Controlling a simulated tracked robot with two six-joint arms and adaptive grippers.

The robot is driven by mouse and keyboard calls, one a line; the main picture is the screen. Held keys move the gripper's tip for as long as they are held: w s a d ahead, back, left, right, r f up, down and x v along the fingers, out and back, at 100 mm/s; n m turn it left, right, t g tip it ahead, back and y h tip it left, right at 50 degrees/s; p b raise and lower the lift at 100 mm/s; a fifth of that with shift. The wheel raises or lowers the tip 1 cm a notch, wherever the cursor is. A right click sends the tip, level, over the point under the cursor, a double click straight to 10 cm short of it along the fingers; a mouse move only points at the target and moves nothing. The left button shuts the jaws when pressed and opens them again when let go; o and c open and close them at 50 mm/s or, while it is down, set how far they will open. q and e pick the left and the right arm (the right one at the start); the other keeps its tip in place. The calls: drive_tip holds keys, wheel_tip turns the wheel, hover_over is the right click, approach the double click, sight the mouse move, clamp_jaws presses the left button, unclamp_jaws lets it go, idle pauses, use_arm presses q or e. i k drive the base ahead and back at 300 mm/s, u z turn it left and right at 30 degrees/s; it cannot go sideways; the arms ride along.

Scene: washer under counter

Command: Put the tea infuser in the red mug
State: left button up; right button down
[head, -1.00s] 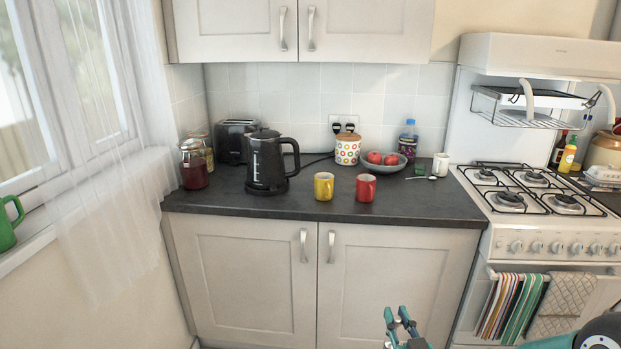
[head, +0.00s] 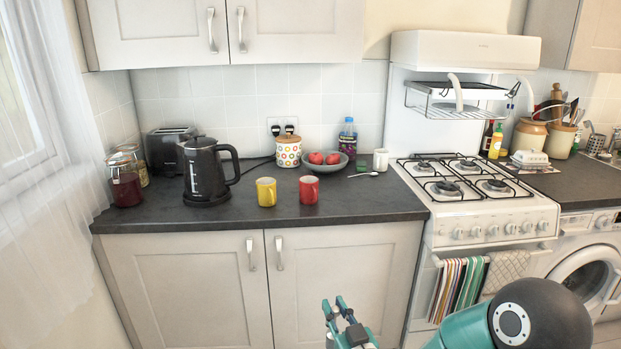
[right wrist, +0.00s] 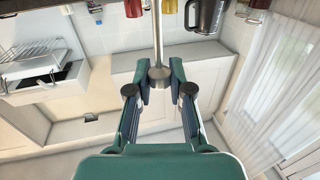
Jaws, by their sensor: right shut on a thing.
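The red mug (head: 308,189) stands upright on the dark counter, right of the yellow mug (head: 267,191). My right gripper (head: 335,303) is low in the head view, in front of the lower cabinets and below the counter top. In the right wrist view its fingers are closed around the grey end of a thin, pale rod (right wrist: 158,35), which appears to be the tea infuser. The rod runs away from the fingers and out of the top of that view, so its far end is hidden. My left gripper is not in view.
A black kettle (head: 206,172) stands left of the mugs. A fruit bowl (head: 345,166), a spoon (head: 365,175) and a white cup (head: 381,160) are to the right. The gas cooker (head: 480,190) adjoins the counter. The counter front near the mugs is clear.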

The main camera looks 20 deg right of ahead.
sight(308, 199)
drive_tip(key=i, duration=0.85)
